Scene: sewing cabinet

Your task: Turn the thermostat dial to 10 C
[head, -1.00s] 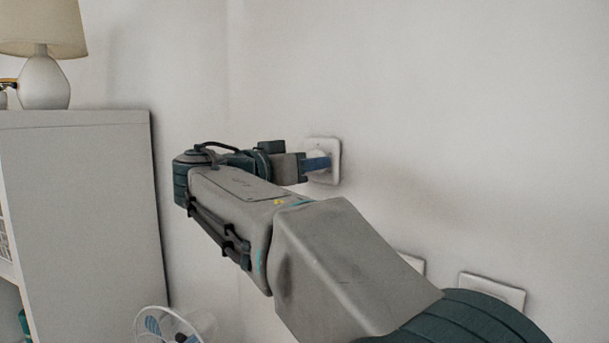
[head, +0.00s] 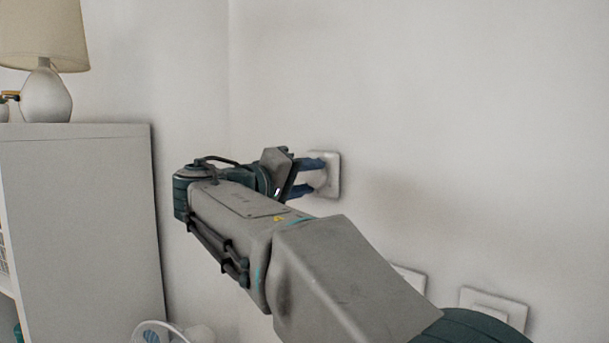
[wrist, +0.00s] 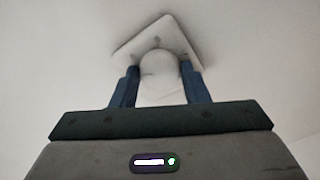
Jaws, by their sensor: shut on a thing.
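The thermostat is a white square plate (head: 333,172) on the wall, with a round white dial (wrist: 158,64) at its middle. In the wrist view the plate (wrist: 176,27) looks turned relative to my gripper. My gripper (head: 312,177) is at the thermostat, its blue fingers one above the other in the head view. In the wrist view my gripper (wrist: 159,72) has one finger on each side of the dial and is shut on it. The fingers partly hide the dial in the head view. No scale or temperature marks can be read.
White wall plates (head: 493,305) sit lower on the wall, one partly behind my arm. A white cabinet (head: 85,220) with a lamp (head: 45,95) stands at the left. A white fan (head: 160,331) shows at the bottom. The wall around the thermostat is clear.

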